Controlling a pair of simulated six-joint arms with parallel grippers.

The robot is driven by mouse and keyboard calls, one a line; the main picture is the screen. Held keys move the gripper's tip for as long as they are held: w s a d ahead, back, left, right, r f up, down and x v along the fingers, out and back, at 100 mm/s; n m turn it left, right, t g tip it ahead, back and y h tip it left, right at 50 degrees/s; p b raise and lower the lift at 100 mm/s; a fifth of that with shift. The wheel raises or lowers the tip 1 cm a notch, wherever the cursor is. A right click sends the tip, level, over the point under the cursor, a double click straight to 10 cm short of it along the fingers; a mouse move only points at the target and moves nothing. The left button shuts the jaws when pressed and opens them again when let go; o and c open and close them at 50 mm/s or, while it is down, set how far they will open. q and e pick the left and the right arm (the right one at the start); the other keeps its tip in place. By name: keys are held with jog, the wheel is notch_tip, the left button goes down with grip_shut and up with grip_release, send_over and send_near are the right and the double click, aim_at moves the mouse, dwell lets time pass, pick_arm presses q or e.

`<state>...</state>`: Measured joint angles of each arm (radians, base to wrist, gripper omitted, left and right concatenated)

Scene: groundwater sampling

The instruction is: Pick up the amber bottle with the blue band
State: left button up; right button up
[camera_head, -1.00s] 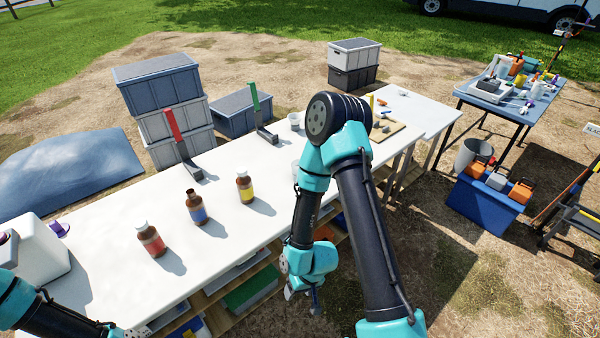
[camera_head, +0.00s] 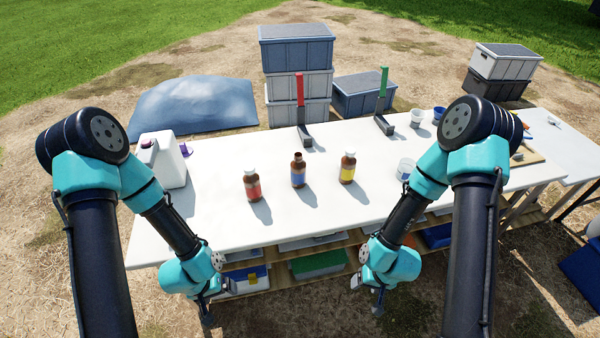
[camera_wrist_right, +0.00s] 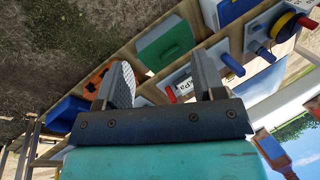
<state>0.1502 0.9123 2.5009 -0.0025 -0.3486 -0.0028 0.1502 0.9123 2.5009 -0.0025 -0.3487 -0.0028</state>
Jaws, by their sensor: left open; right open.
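The amber bottle with the blue band (camera_head: 298,172) stands upright on the white table, between the red-banded bottle (camera_head: 252,186) and the yellow-banded bottle (camera_head: 347,168). It appears to have no white cap, unlike the other two. My left gripper (camera_head: 207,316) hangs in front of the table's near edge, below and left of the bottles. My right gripper (camera_head: 378,304) hangs in front of the near edge, right of the bottles. In the right wrist view its two fingers (camera_wrist_right: 163,82) are apart with nothing between them.
A white jug (camera_head: 165,160) stands at the table's left. Red (camera_head: 302,105) and green (camera_head: 382,90) handled stands are behind the bottles. Clear cups (camera_head: 405,168) are at the right. A lower shelf (camera_head: 320,264) holds bins. The white tabletop (camera_head: 225,215) before the bottles is clear.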

dwell(0.4)
jog(key=o, duration=0.5)
jog(key=shift+o, duration=0.2)
jog(key=shift+d, duration=0.1)
